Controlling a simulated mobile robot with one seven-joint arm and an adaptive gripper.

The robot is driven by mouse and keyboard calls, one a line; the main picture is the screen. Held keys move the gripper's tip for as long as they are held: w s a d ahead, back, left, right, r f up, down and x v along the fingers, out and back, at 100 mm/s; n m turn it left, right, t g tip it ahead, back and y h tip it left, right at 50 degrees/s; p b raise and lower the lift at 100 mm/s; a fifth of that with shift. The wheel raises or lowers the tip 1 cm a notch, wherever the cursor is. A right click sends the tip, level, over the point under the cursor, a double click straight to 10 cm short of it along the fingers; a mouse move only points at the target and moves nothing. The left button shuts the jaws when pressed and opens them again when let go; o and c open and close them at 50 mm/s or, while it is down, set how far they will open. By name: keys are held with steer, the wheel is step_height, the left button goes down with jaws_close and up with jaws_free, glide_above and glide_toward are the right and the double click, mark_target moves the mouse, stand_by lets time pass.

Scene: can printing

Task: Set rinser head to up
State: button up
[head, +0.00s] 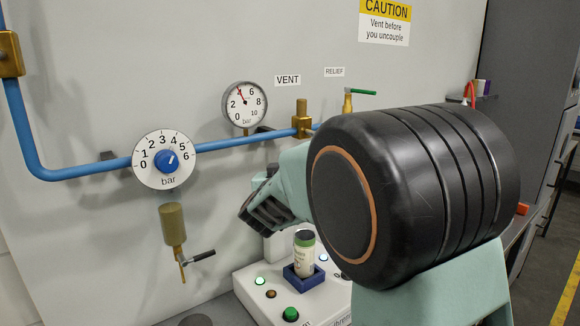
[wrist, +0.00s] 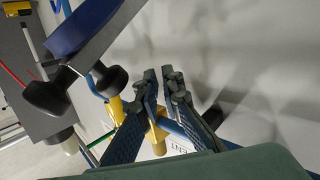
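No part can be named for certain as the rinser head in either view. A dark blue piece with black knobs (wrist: 68,92) hangs at the upper left of the wrist view; I cannot tell what it is. My gripper (head: 262,208) is in front of the wall panel, above the white station, partly hidden by my own arm. In the wrist view my gripper (wrist: 160,75) has its two fingers a little apart with nothing held between them. A brass fitting (wrist: 155,132) shows behind the fingers, apart from them.
A blue pipe (head: 235,143) runs along the wall with a dial knob (head: 166,161), a gauge (head: 245,104) and a brass vent valve (head: 302,119). The white station (head: 255,292) has buttons and a labelled bottle (head: 304,256) in a blue holder (head: 303,285).

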steer(key=shift+o, duration=1.3)
steer(key=shift+w+d, duration=0.2)
steer(key=shift+d, duration=0.1)
steer(key=shift+o, duration=1.2)
steer(key=shift+s+d+r, duration=0.1)
steer(key=shift+d+r, duration=0.15)
steer(key=shift+d, duration=0.15)
steer(key=shift+o, duration=1.4)
steer(key=shift+s+d+r, duration=0.1)
steer(key=v, duration=1.2)
